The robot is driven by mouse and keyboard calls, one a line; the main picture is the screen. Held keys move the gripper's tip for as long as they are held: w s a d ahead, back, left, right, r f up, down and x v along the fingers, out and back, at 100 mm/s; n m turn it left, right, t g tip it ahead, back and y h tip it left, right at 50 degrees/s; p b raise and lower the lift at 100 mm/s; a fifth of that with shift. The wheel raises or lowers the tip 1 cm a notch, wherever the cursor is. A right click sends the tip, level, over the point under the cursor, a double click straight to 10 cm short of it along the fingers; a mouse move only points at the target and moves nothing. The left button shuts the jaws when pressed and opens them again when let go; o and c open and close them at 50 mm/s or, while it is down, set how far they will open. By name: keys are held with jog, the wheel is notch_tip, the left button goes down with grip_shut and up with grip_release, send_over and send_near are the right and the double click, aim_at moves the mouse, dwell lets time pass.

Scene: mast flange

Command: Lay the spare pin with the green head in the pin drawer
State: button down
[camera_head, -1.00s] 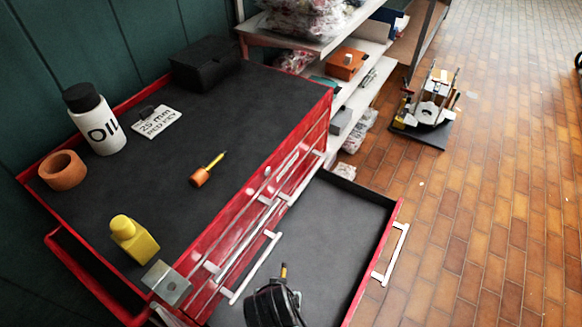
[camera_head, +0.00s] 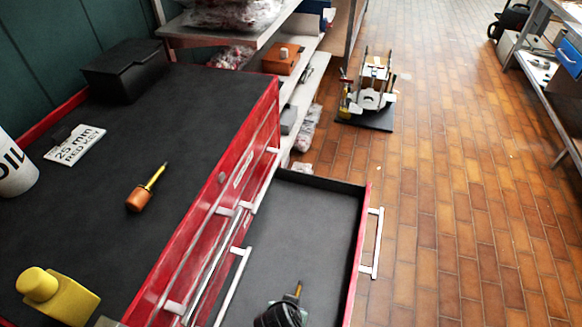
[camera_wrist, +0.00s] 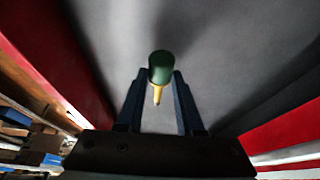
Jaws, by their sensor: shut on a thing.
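The spare pin shows in the wrist view with its green head (camera_wrist: 160,66) toward the camera and its yellow shank below. My gripper (camera_wrist: 160,78) is shut on it, one dark finger on each side. In the head view my gripper (camera_head: 282,312) is at the bottom edge, over the open pin drawer (camera_head: 318,215), with a yellow shank showing beside it. The green head is hidden there. The drawer has a dark floor and red sides, and its visible floor is bare. I cannot tell whether the pin touches it.
A pin with an orange head (camera_head: 140,200) lies on the black cabinet top (camera_head: 200,130). Drawer handles (camera_head: 372,243) stick out.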

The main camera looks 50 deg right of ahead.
jog(key=shift+f, duration=1.2)
jog(key=shift+f, duration=0.1)
jog(key=c, duration=0.5)
grip_release()
jog(key=shift+c, duration=0.2)
jog(key=p+v, duration=0.2)
jog(key=v, duration=1)
